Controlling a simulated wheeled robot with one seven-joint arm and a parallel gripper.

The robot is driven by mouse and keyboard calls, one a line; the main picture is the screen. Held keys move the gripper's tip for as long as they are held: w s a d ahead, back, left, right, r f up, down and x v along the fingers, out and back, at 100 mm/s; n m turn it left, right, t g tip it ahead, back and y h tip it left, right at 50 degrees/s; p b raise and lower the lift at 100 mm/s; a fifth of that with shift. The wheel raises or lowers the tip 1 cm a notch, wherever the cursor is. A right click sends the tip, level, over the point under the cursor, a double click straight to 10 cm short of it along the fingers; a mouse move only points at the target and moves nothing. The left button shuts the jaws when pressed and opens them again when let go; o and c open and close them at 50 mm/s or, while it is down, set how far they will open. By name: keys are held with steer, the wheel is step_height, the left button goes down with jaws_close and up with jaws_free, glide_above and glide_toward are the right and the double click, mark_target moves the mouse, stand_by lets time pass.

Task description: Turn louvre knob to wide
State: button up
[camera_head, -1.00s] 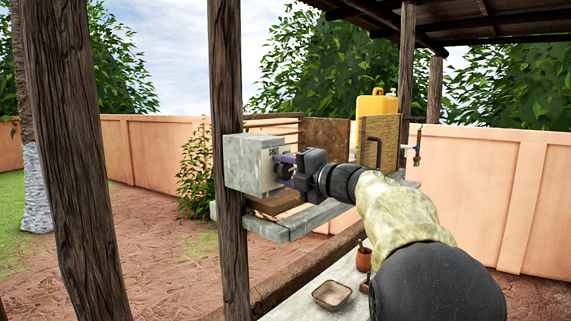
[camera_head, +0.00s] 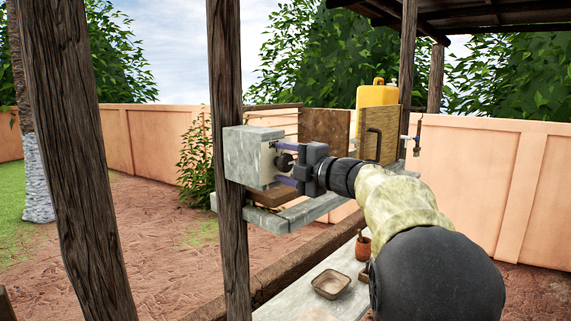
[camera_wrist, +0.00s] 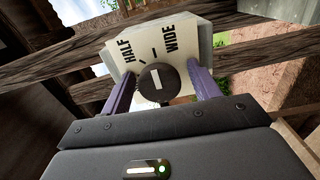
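The louvre knob (camera_head: 285,161) is round and black, on the pale front plate of a grey box fixed at a wooden post. In the wrist view the knob (camera_wrist: 158,83) bears a white bar, and the plate (camera_wrist: 178,62) reads HALF and WIDE above it. Which label the bar points to is not clear; the SHUT label is not visible there. My gripper (camera_head: 281,164) faces the plate with its purple fingers spread, one above and one below the knob. The wrist view shows gaps between both fingers and the knob.
A stone shelf (camera_head: 315,208) runs below the box. A lower bench holds a square bowl (camera_head: 331,284) and a reddish pot (camera_head: 363,247). The post (camera_head: 229,200) stands close left.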

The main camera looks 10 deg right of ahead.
steer(key=shift+s+d+f+b, duration=0.1)
steer(key=shift+s+d+b, duration=0.2)
steer(key=shift+s+b, duration=0.05)
steer(key=b+v, duration=0.6)
steer(key=v, duration=1)
steer(key=shift+s, duration=0.25)
steer(key=shift+w+d, duration=0.1)
